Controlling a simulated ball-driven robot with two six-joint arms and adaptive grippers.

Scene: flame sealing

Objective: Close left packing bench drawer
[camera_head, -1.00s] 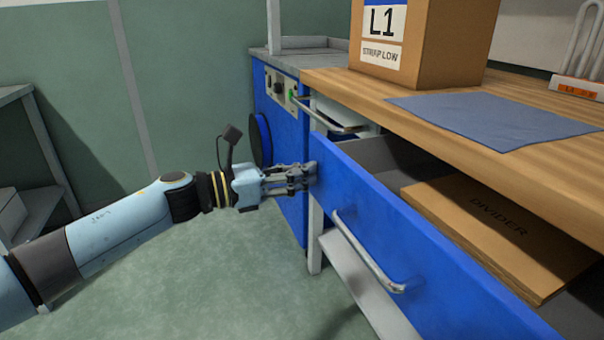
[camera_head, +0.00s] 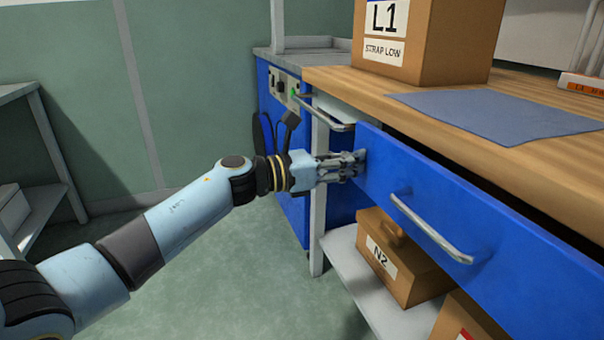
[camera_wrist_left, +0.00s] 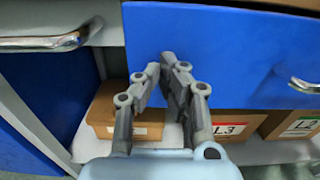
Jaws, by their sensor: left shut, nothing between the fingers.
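The blue drawer (camera_head: 400,190) of the packing bench has a metal bar handle (camera_head: 432,232). It still stands out a little from under the wooden bench top, with a dark gap above its front. My left gripper (camera_head: 360,163) is shut and empty, with its fingertips at the drawer front near its left end, left of the handle. In the left wrist view the fingers (camera_wrist_left: 175,75) lie in front of the blue drawer face (camera_wrist_left: 225,50); whether they touch it is hard to tell. My right gripper is not in view.
A carton marked L1 (camera_head: 425,45) and a blue cloth (camera_head: 500,117) are on the wooden top (camera_head: 460,85). Below the drawer, a carton marked N2 (camera_head: 400,262) stands on a white shelf (camera_head: 350,270). Another metal handle (camera_head: 325,115) is to the left. Open floor lies left of the bench.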

